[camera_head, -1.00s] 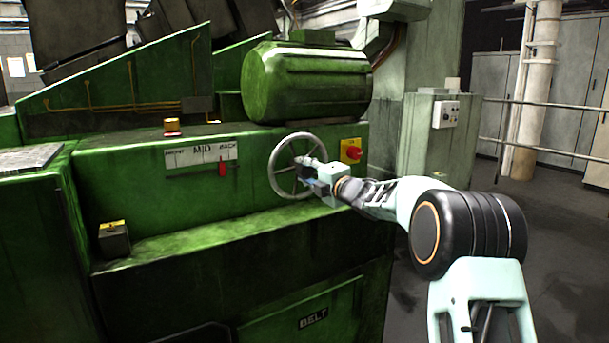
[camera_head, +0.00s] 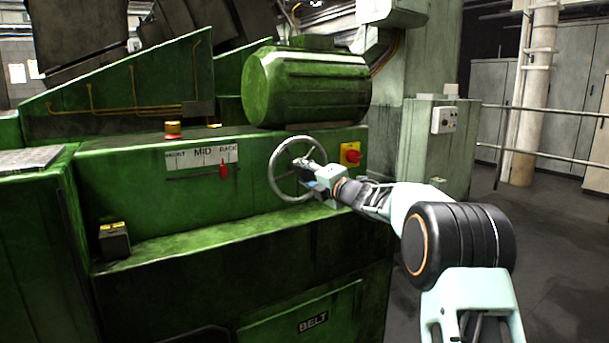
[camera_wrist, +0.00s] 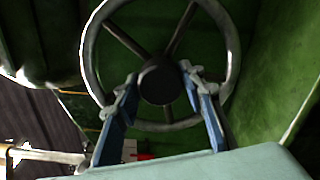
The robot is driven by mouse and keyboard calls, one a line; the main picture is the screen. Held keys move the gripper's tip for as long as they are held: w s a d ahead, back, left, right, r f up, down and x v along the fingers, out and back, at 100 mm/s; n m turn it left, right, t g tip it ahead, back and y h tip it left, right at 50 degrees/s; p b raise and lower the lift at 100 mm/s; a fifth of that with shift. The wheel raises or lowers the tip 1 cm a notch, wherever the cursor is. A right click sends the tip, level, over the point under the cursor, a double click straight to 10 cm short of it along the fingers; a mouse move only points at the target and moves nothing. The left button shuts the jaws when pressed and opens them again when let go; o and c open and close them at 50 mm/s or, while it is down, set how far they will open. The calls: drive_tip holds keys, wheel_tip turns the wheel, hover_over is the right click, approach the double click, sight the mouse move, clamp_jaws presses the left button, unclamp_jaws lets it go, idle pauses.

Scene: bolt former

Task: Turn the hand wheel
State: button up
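The hand wheel (camera_head: 273,165) is a grey spoked ring on the front of the green machine. In the wrist view its dark hub (camera_wrist: 160,84) sits in the middle of the ring. My gripper (camera_head: 303,163) is at the wheel's right half in the head view and covers part of its spokes. In the wrist view my gripper (camera_wrist: 159,77) is open, with one fingertip on each side of the hub and gaps showing. Whether the fingers touch the spokes I cannot tell.
A scale marked MID and BACK (camera_head: 202,154) has a red pointer (camera_head: 223,169) towards its right end. A red knob on a yellow plate (camera_head: 351,154) is just right of the wheel. A large green cylinder (camera_head: 305,88) lies above. A ledge (camera_head: 200,238) runs below.

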drive_tip(key=shift+o, duration=1.3)
drive_tip(key=v, duration=1.2)
idle(0.8)
